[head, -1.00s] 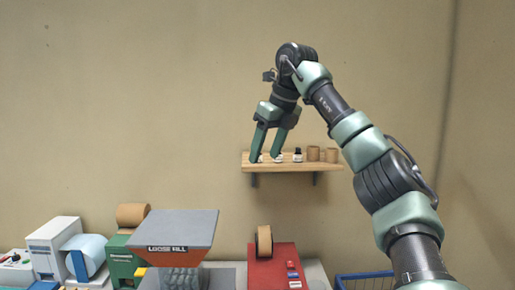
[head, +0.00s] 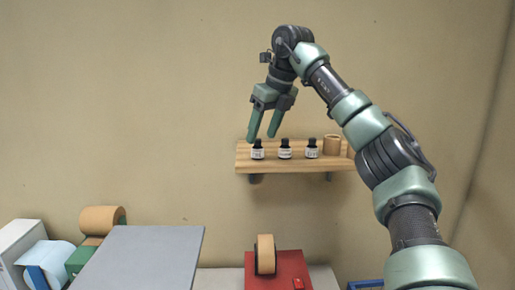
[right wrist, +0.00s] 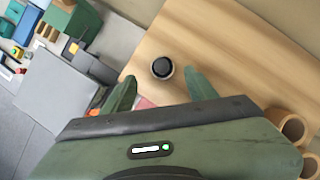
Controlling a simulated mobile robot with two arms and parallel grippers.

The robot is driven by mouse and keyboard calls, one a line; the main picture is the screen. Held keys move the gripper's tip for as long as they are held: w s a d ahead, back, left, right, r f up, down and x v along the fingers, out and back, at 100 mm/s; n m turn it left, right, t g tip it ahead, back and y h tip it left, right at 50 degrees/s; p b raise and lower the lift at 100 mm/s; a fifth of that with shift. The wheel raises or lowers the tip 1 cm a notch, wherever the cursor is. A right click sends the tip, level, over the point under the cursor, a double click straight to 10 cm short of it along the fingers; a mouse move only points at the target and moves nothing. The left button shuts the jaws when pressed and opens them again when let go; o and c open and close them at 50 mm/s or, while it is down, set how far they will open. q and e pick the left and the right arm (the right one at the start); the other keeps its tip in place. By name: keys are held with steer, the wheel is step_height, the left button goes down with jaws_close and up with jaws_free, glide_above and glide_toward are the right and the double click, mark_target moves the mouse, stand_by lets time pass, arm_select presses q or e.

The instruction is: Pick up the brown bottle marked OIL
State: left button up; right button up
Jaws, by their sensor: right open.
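Three small dark bottles with black caps and white labels stand upright in a row on a wooden wall shelf (head: 300,164): a left bottle (head: 258,152), a middle bottle (head: 285,152) and a right bottle (head: 311,151). The label print is too small to read, so I cannot tell which is marked OIL. My right gripper (head: 261,138) is open and empty, fingers pointing down, by the top of the left bottle. In the right wrist view, one round black cap (right wrist: 161,68) shows near the gap between the fingertips (right wrist: 160,84). My left gripper is out of view.
Brown cardboard-like cylinders (head: 332,145) stand at the shelf's right end. Below are a red tape dispenser (head: 290,272) with a brown roll, a large grey panel (head: 145,258), and a blue roll (head: 45,258) at the left. The wall above the shelf is bare.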

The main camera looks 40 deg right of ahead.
mark_target(259, 139)
steer(key=x, duration=0.1)
steer(key=p+x, duration=0.1)
steer(key=x, duration=0.1)
steer(key=p+x, duration=0.1)
steer(key=x, duration=0.1)
steer(key=shift+w+d+r, duration=0.2)
steer(key=shift+w+d, duration=0.05)
steer(key=shift+w, duration=0.05)
steer(key=shift+w+f, duration=0.1)
steer(key=shift+f, duration=0.1)
steer(key=shift+a+r, duration=0.1)
steer(key=shift+r, duration=0.05)
steer(key=c, duration=0.4)
jaws_close()
